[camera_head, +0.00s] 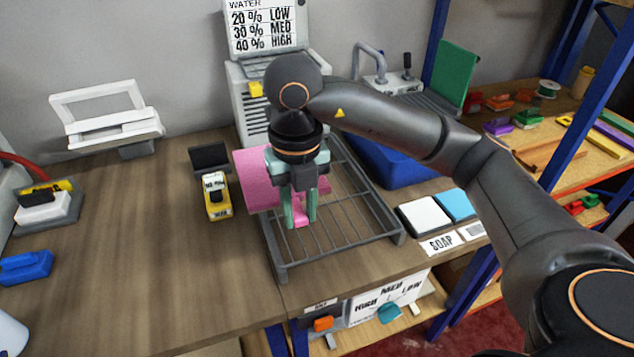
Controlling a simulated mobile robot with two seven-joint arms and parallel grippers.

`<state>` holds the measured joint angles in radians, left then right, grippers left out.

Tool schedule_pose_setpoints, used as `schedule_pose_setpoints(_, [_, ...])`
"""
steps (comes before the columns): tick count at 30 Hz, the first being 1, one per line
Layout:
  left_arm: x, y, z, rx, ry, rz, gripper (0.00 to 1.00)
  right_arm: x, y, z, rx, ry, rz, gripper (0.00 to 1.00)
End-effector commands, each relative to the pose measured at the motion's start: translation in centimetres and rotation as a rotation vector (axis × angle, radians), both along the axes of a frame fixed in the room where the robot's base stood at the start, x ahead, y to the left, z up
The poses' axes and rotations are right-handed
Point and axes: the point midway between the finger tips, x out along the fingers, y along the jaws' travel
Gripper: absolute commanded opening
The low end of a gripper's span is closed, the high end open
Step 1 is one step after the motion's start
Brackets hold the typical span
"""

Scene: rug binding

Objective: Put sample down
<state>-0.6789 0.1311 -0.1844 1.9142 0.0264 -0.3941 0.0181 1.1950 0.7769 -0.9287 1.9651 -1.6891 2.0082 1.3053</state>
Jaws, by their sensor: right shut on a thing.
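The pink sample (258,182) is a flat, bright pink piece, seen over the left edge of the grey wire rack (370,210). My right gripper (300,218) comes in from the right and points down over the rack's left part. It is shut on the sample, and a bit of pink shows between its green fingertips. The gripper hides part of the sample. I cannot tell whether the sample touches the rack bars. My left gripper is not in view.
A yellow device (217,200) with a dark screen stands left of the rack. White and blue pads (425,215) and a soap label (440,243) lie to its right. The left table surface (130,240) is largely clear.

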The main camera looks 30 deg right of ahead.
Motion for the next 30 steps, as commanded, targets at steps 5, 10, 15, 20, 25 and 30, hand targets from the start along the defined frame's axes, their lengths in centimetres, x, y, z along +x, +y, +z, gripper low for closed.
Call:
schedule_pose_setpoints(5, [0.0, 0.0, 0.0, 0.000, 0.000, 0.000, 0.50, 0.3, -0.1, -0.1, -0.002, -0.001, -0.007, 0.00])
schedule_pose_setpoints(10, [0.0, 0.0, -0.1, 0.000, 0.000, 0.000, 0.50, 1.9, -2.6, -1.5, -0.001, 0.004, -0.015, 0.00])
schedule_pose_setpoints(15, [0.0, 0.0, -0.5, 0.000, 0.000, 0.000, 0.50, 4.1, -6.2, -3.5, -0.001, 0.004, -0.014, 0.00])
schedule_pose_setpoints(20, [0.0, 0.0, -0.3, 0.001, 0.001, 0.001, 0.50, 5.8, -8.9, -5.9, -0.004, 0.006, -0.011, 0.00])
schedule_pose_setpoints(25, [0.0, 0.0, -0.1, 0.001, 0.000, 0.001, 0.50, 6.9, -10.5, -8.2, -0.003, 0.003, -0.008, 0.00])
schedule_pose_setpoints(30, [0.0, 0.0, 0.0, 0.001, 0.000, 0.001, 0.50, 7.4, -11.1, -9.2, -0.003, 0.001, -0.007, 0.00])
